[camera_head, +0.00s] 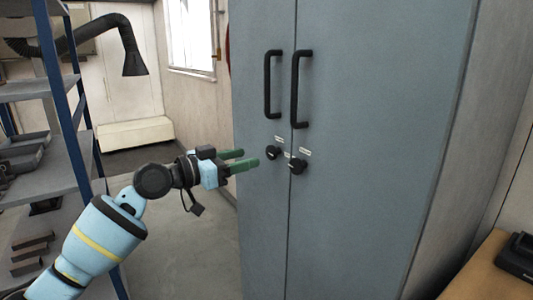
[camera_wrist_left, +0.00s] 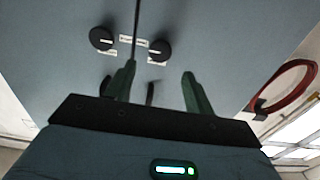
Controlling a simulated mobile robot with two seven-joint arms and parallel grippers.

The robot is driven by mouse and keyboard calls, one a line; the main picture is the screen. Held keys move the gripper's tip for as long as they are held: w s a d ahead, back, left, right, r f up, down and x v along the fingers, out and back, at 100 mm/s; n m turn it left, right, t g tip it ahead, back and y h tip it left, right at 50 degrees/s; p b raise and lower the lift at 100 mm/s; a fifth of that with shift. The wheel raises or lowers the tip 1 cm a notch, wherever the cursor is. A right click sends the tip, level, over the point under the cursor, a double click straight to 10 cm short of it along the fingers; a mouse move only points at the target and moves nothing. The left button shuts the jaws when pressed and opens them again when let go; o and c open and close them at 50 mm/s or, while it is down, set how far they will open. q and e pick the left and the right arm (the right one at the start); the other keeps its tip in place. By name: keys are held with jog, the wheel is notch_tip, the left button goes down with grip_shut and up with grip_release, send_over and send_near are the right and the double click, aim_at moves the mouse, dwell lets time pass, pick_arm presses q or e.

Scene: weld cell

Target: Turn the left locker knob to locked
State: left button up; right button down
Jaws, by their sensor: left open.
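The blue-grey locker (camera_head: 375,120) has two closed doors with a black round knob on each side of the middle seam. The left locker knob (camera_head: 273,152) sits under a small white label. In the left wrist view, which looks upside down, the left knob (camera_wrist_left: 159,49) is the one on the right. The right knob (camera_head: 297,166) sits just beside it, and also shows in the left wrist view (camera_wrist_left: 101,38). My left gripper (camera_head: 247,158) is open and empty, its green fingers pointing at the left knob, a short gap away. My right gripper is out of view.
Two black vertical handles (camera_head: 272,84) (camera_head: 302,89) stand out from the doors above the knobs. A shelf rack (camera_head: 58,90) is at the left, with a black extraction hose (camera_head: 130,50) behind. A wooden bench (camera_head: 480,275) is at the lower right.

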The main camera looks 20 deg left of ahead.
aim_at(269, 152)
pick_arm(q)
jog(key=x, duration=0.6)
jog(key=shift+p, duration=0.3)
jog(key=shift+w+d, duration=0.45)
jog(key=shift+w, duration=0.1)
jog(key=c, duration=0.9)
